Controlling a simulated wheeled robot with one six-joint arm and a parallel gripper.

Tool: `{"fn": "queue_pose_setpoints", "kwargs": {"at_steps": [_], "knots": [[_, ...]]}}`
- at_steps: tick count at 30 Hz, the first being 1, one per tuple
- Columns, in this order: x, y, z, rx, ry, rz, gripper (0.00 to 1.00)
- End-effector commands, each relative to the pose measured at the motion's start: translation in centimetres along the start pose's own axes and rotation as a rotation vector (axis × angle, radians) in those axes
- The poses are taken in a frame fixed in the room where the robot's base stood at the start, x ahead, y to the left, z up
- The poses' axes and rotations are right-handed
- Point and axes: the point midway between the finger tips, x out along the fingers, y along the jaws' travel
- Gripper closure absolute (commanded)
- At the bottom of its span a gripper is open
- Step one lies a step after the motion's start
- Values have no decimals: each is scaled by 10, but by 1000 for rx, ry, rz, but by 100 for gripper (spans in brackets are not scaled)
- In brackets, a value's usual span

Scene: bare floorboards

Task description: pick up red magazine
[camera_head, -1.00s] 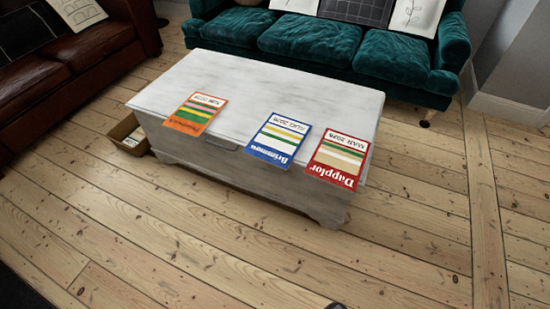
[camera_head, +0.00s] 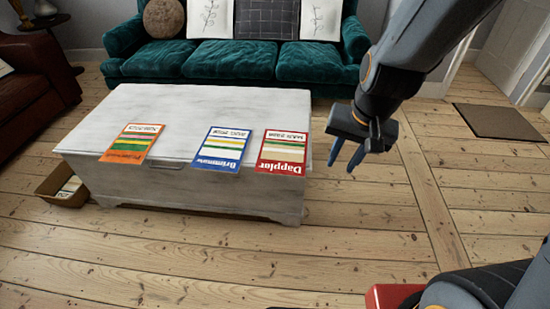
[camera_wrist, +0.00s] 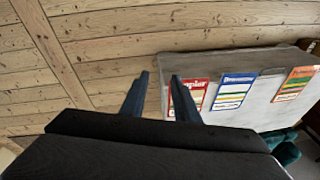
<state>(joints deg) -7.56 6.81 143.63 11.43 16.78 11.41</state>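The red magazine (camera_head: 284,152), marked "Dapplor", lies at the right end of the white chest's top and juts over its front edge. In the wrist view the red magazine (camera_wrist: 188,98) shows just right of my fingers, partly hidden by one of them. My gripper (camera_head: 344,166) is in the air to the right of the chest, apart from the magazine, its fingers pointing down. In the wrist view my gripper (camera_wrist: 155,80) has its two fingers spread with floorboards between them. It is open and empty.
The white chest (camera_head: 190,103) also bears a blue magazine (camera_head: 222,150) and an orange magazine (camera_head: 132,144). A teal sofa (camera_head: 235,62) stands behind it. A brown box (camera_head: 48,187) is at its left on the floor. The floor in front and to the right is clear.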

Motion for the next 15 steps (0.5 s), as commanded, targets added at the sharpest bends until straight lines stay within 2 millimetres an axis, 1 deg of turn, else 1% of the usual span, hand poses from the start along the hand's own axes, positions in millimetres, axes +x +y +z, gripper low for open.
{"fn": "queue_pose_setpoints", "kwargs": {"at_steps": [1, 3, 5, 6, 8, 9, 11, 12, 14, 15], "knots": [[37, -20, -11, 54, 40, -27, 72], [69, -46, -29, 152, 108, -68, 72], [95, -66, -43, 238, 165, -103, 72], [112, -80, -51, 294, 203, -125, 72], [136, -98, -63, 377, 259, -163, 72], [152, -110, -70, 435, 296, -186, 72], [175, -124, -79, 523, 352, -221, 72], [190, -133, -85, 578, 391, -244, 72], [212, -145, -92, 661, 448, -279, 72], [226, -153, -95, 716, 488, -303, 72]]}}
